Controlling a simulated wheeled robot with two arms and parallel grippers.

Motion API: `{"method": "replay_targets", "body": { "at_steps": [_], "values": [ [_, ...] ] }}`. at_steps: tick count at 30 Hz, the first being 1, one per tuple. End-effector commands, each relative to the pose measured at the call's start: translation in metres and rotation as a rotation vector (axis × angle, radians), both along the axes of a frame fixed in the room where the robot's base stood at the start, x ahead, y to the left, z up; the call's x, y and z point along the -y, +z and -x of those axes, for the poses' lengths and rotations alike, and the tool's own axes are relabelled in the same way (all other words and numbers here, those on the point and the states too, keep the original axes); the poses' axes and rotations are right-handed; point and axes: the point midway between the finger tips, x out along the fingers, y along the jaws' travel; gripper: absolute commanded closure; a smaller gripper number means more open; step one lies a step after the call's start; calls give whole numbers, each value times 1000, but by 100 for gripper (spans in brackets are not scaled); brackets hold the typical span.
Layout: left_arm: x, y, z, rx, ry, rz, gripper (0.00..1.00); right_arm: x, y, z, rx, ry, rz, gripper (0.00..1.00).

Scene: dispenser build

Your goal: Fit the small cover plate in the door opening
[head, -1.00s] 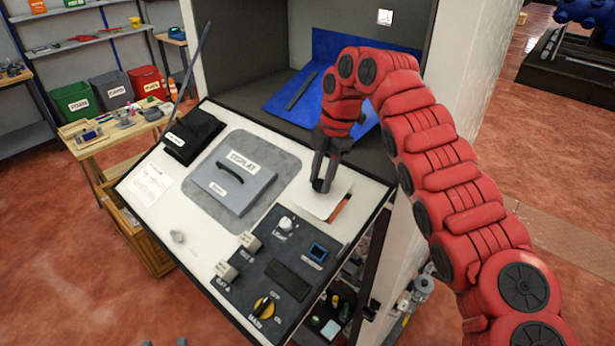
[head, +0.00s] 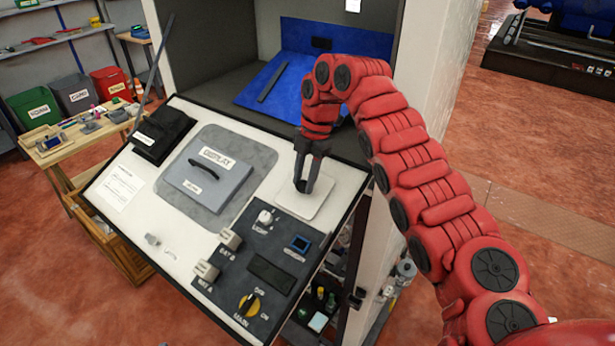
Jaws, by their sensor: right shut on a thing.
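The small cover plate (head: 321,193) is a thin, light, rounded square. It lies against the sloping white panel (head: 352,186), right of the grey DISPLAY cover (head: 212,180). My right gripper (head: 301,186) reaches down from above and is shut on the dark grip at the plate's left part. The plate looks flat to the panel, but I cannot tell whether it is seated. The door opening is not visible; the plate appears to hide it. My left gripper is not in view.
Below the plate, a dark control area carries a light knob (head: 264,218), switches and a yellow MAIN knob (head: 250,304). A black box (head: 162,134) sits at the panel's upper left. A blue sheet (head: 281,92) lies in the bay behind. A white post (head: 436,75) stands right.

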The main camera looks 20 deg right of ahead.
Motion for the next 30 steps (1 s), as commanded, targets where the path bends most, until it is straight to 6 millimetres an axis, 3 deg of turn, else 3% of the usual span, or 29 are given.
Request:
{"method": "replay_targets", "body": {
  "at_steps": [30],
  "values": [
    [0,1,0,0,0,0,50,-2,8,2,1,0,0,100]
  ]
}}
